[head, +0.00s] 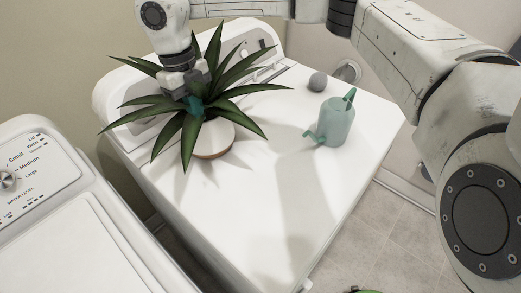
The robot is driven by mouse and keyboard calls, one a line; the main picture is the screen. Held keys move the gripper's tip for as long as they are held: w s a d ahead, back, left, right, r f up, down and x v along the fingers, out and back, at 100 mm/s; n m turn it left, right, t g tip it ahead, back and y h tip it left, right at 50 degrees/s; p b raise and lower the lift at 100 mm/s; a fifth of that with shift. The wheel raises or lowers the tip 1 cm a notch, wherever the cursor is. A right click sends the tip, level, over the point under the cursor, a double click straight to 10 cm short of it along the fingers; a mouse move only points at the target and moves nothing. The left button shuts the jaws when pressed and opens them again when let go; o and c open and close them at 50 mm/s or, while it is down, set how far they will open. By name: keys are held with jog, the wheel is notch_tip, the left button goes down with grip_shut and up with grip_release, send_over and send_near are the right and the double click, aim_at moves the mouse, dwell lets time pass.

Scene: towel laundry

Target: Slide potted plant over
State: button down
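The potted plant (212,138) has long, dark green pointed leaves in a white pot with a brown base. It stands upright on the left part of the white machine top (265,195), toward the back. My gripper (195,98) points down among the leaves, above and slightly left of the pot. Leaves cover the fingertips, so I cannot see whether they are open or touch the pot.
A pale green watering can (335,122) stands to the right of the plant, with a small grey ball (318,81) behind it. The machine top in front of the plant is clear. Another white machine (75,240) with a dial is at the left, across a gap.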

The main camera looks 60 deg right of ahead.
jog(key=shift+w+d+r+p, duration=0.2)
jog(key=shift+p, duration=0.2)
jog(key=shift+a, duration=0.15)
jog(key=shift+w+d+r, duration=0.1)
jog(key=shift+w+d, duration=0.15)
jog(key=w+d+b, duration=0.2)
jog(key=w+d, duration=0.1)
jog(key=w, duration=0.8)
jog(key=shift+b, duration=0.3)
jog(key=shift+r, duration=0.1)
jog(key=shift+s+a, duration=0.1)
